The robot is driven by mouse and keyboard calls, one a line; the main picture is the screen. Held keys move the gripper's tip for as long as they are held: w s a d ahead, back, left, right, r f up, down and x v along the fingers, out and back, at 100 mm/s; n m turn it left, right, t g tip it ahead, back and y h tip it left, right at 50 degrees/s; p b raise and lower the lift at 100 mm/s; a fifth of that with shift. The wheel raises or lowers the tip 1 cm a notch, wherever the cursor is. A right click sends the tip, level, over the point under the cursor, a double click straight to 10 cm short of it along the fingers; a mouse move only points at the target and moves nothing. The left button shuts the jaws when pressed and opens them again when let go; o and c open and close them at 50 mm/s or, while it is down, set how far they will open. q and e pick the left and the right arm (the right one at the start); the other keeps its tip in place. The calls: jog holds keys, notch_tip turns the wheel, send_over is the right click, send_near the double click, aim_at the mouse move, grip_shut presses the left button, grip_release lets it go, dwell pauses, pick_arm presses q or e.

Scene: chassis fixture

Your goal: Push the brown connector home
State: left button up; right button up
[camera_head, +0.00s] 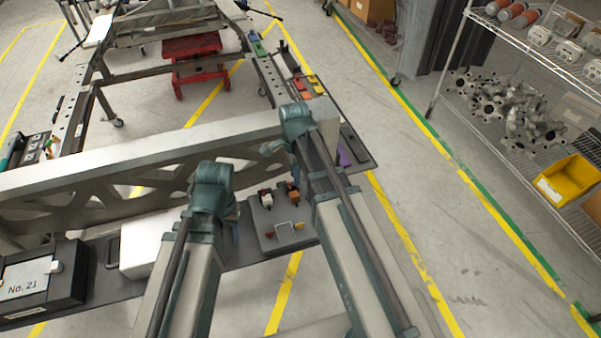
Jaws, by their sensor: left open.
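The connector that looks brown (292,196) is a small orange-brown and dark block on a dark grey plate (262,226). A similar white and red connector (266,198) is beside it on the left. I cannot tell how deep the brown one sits. My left gripper (233,216) is open, left of the plate and mostly hidden behind its own wrist. It appears apart from both connectors. My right gripper (274,148) is near the long grey beam, beyond the connectors; its fingers are too small to read.
The long grey truss beam (140,150) crosses behind the plate. A black box marked No. 21 (40,283) and a white block (140,247) are to the left. A shelf with a yellow bin (568,181) stands at right.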

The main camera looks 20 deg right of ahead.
aim_at(296, 196)
pick_arm(q)
jog(key=shift+f+b, duration=4.6)
pick_arm(e)
jog(key=shift+f, duration=4.55)
pick_arm(q)
jog(key=shift+r, duration=0.1)
pick_arm(e)
grip_shut()
jog(key=shift+w, duration=0.65)
jog(key=shift+o, duration=1.1)
grip_release()
jog(key=shift+r, duration=0.1)
pick_arm(q)
jog(key=shift+r, duration=0.1)
pick_arm(e)
jog(key=shift+r, duration=0.1)
